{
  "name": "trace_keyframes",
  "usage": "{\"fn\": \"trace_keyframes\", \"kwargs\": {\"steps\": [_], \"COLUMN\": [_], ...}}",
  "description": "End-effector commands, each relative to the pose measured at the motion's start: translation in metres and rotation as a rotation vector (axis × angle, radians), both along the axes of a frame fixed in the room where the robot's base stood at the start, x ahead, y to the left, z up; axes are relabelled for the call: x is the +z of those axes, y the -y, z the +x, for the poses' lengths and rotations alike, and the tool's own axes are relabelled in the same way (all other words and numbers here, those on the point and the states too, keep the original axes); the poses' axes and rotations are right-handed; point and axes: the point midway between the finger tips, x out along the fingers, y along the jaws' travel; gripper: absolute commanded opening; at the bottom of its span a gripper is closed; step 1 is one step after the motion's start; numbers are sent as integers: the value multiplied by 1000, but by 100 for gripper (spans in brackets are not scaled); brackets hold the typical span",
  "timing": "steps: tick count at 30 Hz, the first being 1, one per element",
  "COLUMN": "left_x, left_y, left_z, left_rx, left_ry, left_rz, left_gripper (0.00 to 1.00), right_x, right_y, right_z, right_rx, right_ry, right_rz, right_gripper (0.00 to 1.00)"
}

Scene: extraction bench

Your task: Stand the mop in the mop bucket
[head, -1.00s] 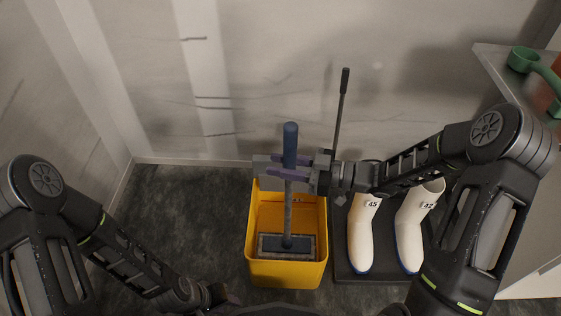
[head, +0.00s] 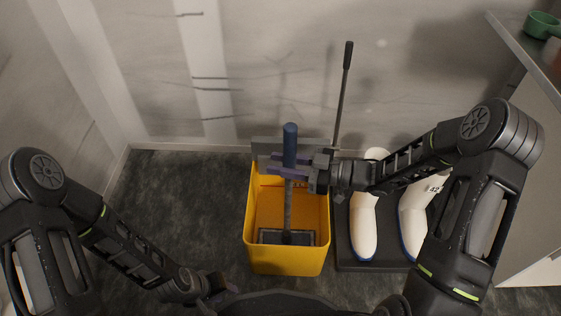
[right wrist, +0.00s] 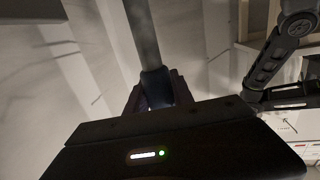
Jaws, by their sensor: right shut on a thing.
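The mop (head: 288,205) is upright, with a blue grip at its top and a flat grey head at its lower end. Its head shows within the opening of the yellow mop bucket (head: 261,262); I cannot tell whether it touches the bottom. In the right wrist view the handle (right wrist: 143,35) runs between the fingers (right wrist: 156,92). My left gripper (head: 222,290) is low at the front, left of the bucket, partly hidden, and its jaws are not clear.
White boots (head: 364,228) stand on a dark tray (head: 385,264) right of the bucket. A thin dark lever (head: 343,95) rises behind the bucket. A counter (head: 525,45) with a green scoop (head: 541,25) is at the right. The floor left of the bucket is clear.

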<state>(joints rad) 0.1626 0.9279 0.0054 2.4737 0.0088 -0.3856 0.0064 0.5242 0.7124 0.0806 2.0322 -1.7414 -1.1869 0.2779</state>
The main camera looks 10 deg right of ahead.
Motion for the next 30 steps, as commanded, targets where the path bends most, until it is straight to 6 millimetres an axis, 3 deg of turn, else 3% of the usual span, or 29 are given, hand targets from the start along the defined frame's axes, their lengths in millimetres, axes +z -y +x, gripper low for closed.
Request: {"fn": "trace_keyframes", "kwargs": {"steps": [10, 11, 20, 25, 30], "left_x": [-1, -1, -1, -1, -1], "left_y": [0, 0, 0, 0, 0], "left_z": [0, 0, 0, 0, 0], "left_rx": [0, 0, 0, 0, 0], "left_ry": [1, 1, 1, 1, 0], "left_rz": [0, 0, 0, 0, 0], "left_gripper": [36, 36, 36, 36, 36], "right_x": [0, 0, -1, -1, -3], "right_y": [0, 0, 0, 0, 0], "right_z": [0, 0, 0, 0, 0], "right_rx": [1, 1, 0, 0, -1], "right_ry": [3, 3, 2, 0, -2], "right_rz": [3, 3, 1, 1, -1], "right_gripper": [0, 29, 54, 54, 47]}}
